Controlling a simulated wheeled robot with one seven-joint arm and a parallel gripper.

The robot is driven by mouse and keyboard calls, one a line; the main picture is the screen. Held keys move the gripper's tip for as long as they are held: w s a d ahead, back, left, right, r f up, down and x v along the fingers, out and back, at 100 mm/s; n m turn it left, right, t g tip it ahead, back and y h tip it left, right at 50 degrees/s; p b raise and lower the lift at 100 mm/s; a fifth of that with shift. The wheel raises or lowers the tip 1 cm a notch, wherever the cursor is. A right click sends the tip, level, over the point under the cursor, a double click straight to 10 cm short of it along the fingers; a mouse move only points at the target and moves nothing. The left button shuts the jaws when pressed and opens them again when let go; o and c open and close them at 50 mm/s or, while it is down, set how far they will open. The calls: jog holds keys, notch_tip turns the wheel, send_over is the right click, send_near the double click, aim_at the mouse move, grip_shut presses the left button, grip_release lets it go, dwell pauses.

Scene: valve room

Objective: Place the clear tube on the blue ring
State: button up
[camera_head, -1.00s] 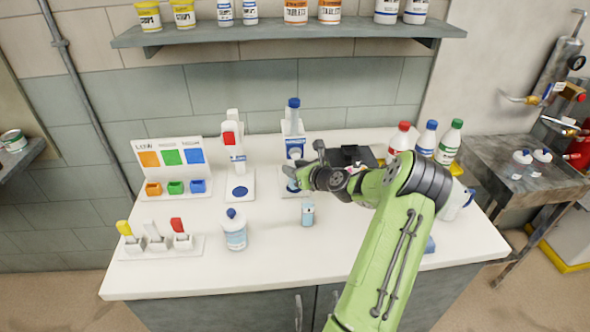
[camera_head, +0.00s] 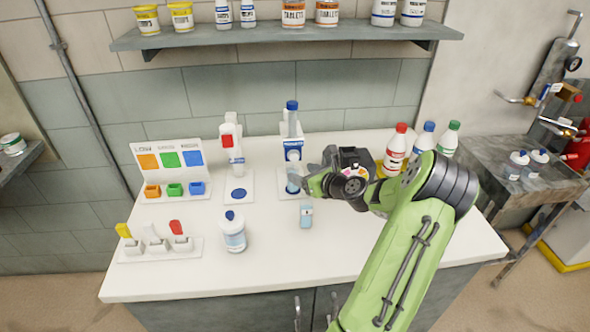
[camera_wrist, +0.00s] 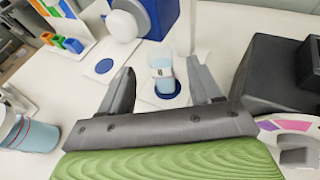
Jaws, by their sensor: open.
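The clear tube (camera_wrist: 162,70), with light blue contents, stands on the blue ring (camera_wrist: 168,93) in the wrist view, and looks upright. The ring lies on a white plate. In the head view the tube (camera_head: 294,180) stands in front of a blue-and-white device (camera_head: 293,149), and the ring there is mostly hidden. My gripper (camera_wrist: 160,70) is open, with one finger to each side of the tube in the wrist view and visible gaps between. In the head view my gripper (camera_head: 309,181) is just right of the tube.
A white plate with a blue disc (camera_head: 238,193) lies to the left. A light blue block (camera_head: 306,215) and a blue-capped jar (camera_head: 233,232) stand in front. A dark box (camera_wrist: 273,75) is close on my right. Capped bottles (camera_head: 396,149) stand at the back right.

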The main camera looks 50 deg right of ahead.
jog(key=v, duration=0.7)
jog(key=w+a+r+n+g+y, duration=0.2)
jog(key=a+n+g, duration=0.2)
jog(key=a+n, duration=0.75)
jog(key=w+a+r+n+g+y, duration=0.1)
jog(key=a+r+n+g, duration=0.15)
jog(key=a+n, duration=0.9)
jog(key=s+a+r+n+g, duration=0.1)
jog(key=s+a+r+n, duration=0.1)
jog(key=s+a+n, duration=0.4)
jog(key=s+a+r+n, duration=0.3)
jog(key=s+a+n, duration=0.4)
jog(key=s, duration=0.4)
jog(key=shift+s+r+n+g+h+p, duration=0.2)
jog(key=shift+n+g+h+p, duration=0.15)
jog(key=shift+n, duration=0.55)
jog(key=shift+d, duration=0.1)
